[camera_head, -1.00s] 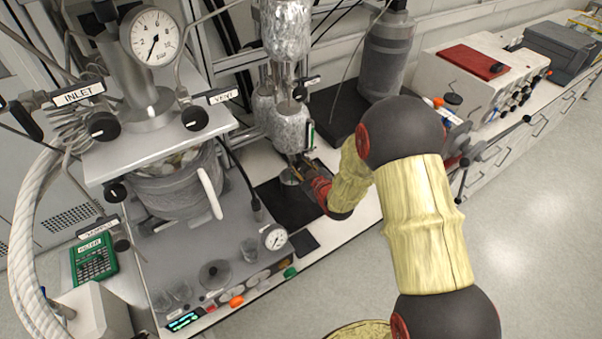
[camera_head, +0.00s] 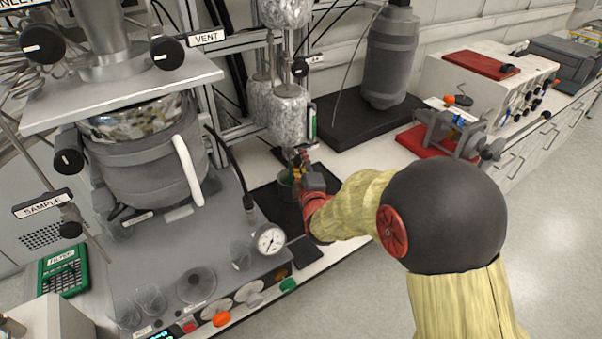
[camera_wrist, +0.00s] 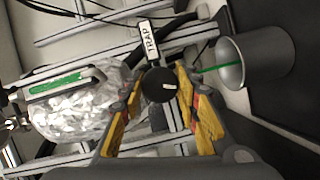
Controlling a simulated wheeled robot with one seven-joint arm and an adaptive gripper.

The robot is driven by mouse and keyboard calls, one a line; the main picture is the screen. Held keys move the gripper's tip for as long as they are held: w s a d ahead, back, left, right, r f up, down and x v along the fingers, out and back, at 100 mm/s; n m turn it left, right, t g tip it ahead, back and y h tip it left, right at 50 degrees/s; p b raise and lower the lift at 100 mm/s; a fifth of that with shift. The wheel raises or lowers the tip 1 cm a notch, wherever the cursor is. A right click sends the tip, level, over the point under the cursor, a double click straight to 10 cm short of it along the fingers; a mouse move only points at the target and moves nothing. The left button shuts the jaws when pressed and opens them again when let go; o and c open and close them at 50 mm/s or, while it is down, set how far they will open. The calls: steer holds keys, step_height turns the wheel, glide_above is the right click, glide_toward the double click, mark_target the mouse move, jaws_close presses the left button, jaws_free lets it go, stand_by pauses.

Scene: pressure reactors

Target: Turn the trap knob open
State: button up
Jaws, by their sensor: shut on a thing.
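The black trap knob (camera_wrist: 158,86) with a white pointer mark sits in the middle of the wrist view, between the yellow fingers of my gripper (camera_wrist: 159,80). The gripper is shut on it. The pointer mark lies roughly crosswise in that view. The white TRAP label (camera_wrist: 149,40) stands just above the knob. In the head view my gripper (camera_head: 301,168) is beneath the foil-wrapped vessel (camera_head: 276,112); the fingers and arm hide the knob there.
A grey metal cup (camera_wrist: 232,66) is close right of the fingers in the wrist view. The reactor (camera_head: 150,160) and a pressure gauge (camera_head: 269,240) stand left of my arm. A grey cylinder (camera_head: 390,60) on a black base and a red-topped unit stand right.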

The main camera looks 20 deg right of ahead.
steer(key=shift+f+n+t+b, duration=0.15)
steer(key=shift+n+t+b, duration=0.65)
steer(key=shift+n+b, duration=1.4)
steer(key=o, duration=1.2)
steer(key=shift+c, duration=0.2)
steer(key=shift+r, duration=0.2)
